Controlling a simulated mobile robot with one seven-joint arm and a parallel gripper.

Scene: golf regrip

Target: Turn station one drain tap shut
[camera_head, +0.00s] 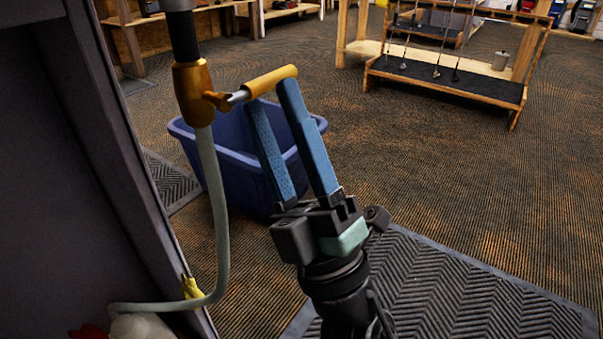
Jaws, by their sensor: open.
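The drain tap (194,92) is a brass body on a black pipe at the upper left, with a pale hose (216,200) hanging from its lower end. Its yellow lever handle (268,82) sticks out to the right on a short metal stem, tilted slightly upward. My gripper (270,95) has two long blue fingers pointing up at the handle. The fingers are apart, with their tips at the handle's underside and right end. I cannot tell whether they touch it.
A blue bin (243,160) stands on the carpet behind my gripper. A dark panel (80,180) fills the left side. A ridged mat (450,290) lies at the lower right. A wooden rack (445,80) with golf clubs stands farther back. Open carpet lies between.

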